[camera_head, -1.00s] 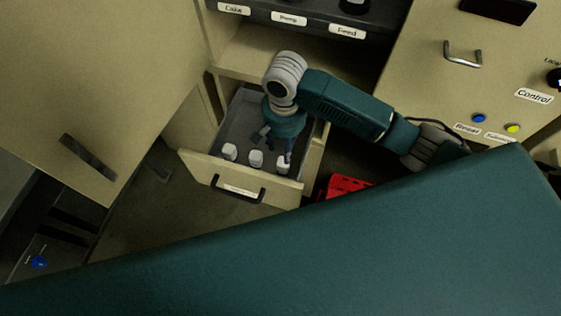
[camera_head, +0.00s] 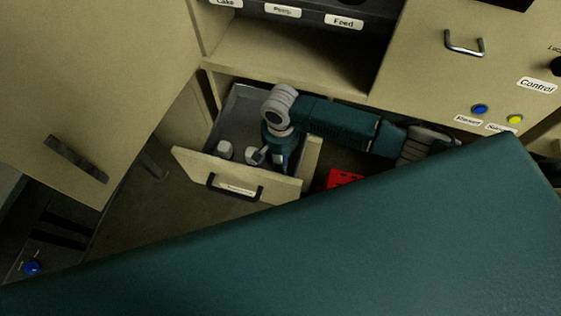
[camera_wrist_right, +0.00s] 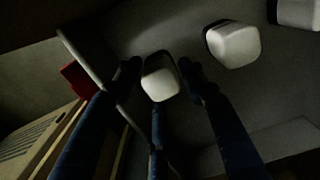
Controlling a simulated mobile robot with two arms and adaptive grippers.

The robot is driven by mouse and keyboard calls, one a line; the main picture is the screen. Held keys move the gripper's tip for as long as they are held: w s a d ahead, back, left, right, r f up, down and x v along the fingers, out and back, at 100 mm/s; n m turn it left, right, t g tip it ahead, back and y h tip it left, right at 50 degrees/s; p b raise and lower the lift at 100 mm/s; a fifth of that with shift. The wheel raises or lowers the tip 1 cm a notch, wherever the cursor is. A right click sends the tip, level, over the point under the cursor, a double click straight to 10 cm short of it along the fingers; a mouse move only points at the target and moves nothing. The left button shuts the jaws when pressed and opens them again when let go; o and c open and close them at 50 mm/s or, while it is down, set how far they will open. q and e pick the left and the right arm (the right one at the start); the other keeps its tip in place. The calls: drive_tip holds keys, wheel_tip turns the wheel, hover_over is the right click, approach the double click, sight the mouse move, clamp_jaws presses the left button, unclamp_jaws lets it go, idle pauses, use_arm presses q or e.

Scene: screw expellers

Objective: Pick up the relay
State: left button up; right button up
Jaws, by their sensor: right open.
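Small white relays stand in the open drawer (camera_head: 285,188). In the head view the left relay (camera_head: 225,149) is clear and the middle relay (camera_head: 251,155) is partly covered by my right gripper (camera_head: 274,166). The right relay is hidden behind that gripper. In the right wrist view my right gripper (camera_wrist_right: 158,78) is open, with its dark fingers on either side of one relay (camera_wrist_right: 160,84). I cannot tell if they touch it. Two other relays, a nearer one (camera_wrist_right: 234,44) and a farther one (camera_wrist_right: 299,13), stand to the right. My left gripper is out of view.
The drawer walls surround the gripper closely. A red object (camera_head: 344,178) lies outside the drawer to the right. A cabinet shelf (camera_head: 290,62) is behind, and a control panel with a blue button (camera_head: 480,109) and a yellow button (camera_head: 515,119) stands at the right.

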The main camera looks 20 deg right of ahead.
drive_tip(key=shift+f, duration=0.2)
drive_tip(key=c, duration=0.9)
drive_tip(key=shift+o, duration=0.2)
drive_tip(key=shift+r, duration=0.15)
